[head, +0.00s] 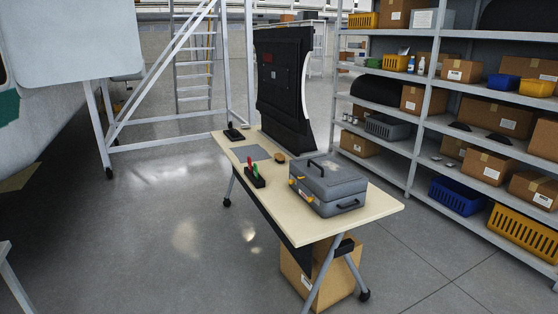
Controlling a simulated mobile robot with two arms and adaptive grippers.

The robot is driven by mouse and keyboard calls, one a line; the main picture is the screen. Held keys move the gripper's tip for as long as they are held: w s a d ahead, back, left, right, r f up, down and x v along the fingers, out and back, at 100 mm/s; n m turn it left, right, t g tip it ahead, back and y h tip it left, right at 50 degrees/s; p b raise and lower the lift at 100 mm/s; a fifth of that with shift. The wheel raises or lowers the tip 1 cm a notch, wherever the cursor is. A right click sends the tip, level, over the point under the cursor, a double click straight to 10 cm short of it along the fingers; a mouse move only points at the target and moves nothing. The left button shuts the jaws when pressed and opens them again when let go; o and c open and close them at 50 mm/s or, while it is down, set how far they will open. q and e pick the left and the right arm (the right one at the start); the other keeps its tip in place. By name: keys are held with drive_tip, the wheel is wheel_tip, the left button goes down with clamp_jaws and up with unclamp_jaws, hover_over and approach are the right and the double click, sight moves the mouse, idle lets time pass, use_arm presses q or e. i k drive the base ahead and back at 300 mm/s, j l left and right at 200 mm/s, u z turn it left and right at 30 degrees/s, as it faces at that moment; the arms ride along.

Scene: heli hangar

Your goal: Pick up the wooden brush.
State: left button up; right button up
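A small brown, rounded object (279,157) lies on the light wooden table (375,208), behind the grey case and near the foot of the dark upright panel. It looks like the wooden brush, but it is too small to be sure. A grey toolbox-like case (327,188) with yellow latches stands closed at the table's near right end. Neither of my grippers is in view.
A black holder (255,178) with red and green items, a grey sheet (250,153) and a dark device (234,134) are on the table. A cardboard box (330,275) is under it. Loaded shelves (410,145) stand right. Floor is clear left and in front.

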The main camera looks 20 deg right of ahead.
sight(280, 158)
drive_tip(key=z, duration=0.35)
drive_tip(key=i+j+z, duration=0.2)
drive_tip(key=i+z, duration=0.2)
drive_tip(key=i+j+z, duration=0.4)
drive_tip(key=k+l, duration=0.05)
drive_tip(key=l, duration=0.05)
